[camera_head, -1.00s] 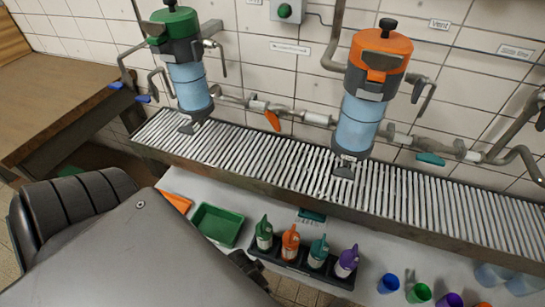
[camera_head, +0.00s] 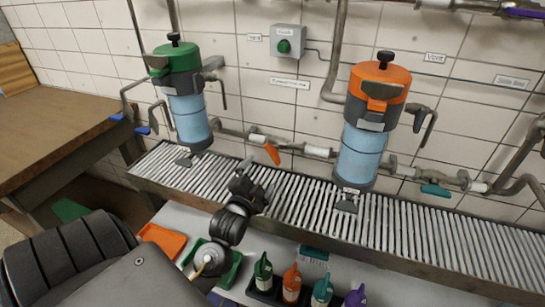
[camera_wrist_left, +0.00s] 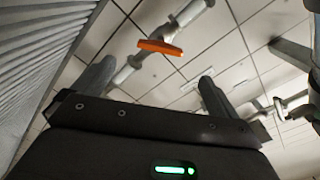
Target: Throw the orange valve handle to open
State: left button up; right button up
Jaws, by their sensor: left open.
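The orange valve handle (camera_head: 272,153) sits on the pipe along the tiled wall, between the green-topped and orange-topped filter housings. It hangs down and slants to the lower right. My left gripper (camera_head: 258,186) is open and empty above the slatted rack, below and a little left of the handle, and apart from it. In the left wrist view the orange handle (camera_wrist_left: 160,47) shows ahead, beyond and between the two spread fingers (camera_wrist_left: 150,85). My right gripper is not in either view.
The green-topped housing (camera_head: 187,105) stands left and the orange-topped housing (camera_head: 365,140) right of the handle. The slatted rack (camera_head: 430,225) runs below. A teal handle (camera_head: 435,190) is farther right. Bottles (camera_head: 291,282) and a green tray (camera_head: 234,268) are on the lower surface.

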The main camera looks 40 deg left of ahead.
aim_at(271, 156)
pick_arm(q)
jog(key=x, duration=0.9)
jog(key=shift+w+a+p, duration=0.15)
jog(key=shift+w+p, duration=0.15)
jog(key=shift+w+a, duration=0.2)
jog(key=shift+w, duration=0.35)
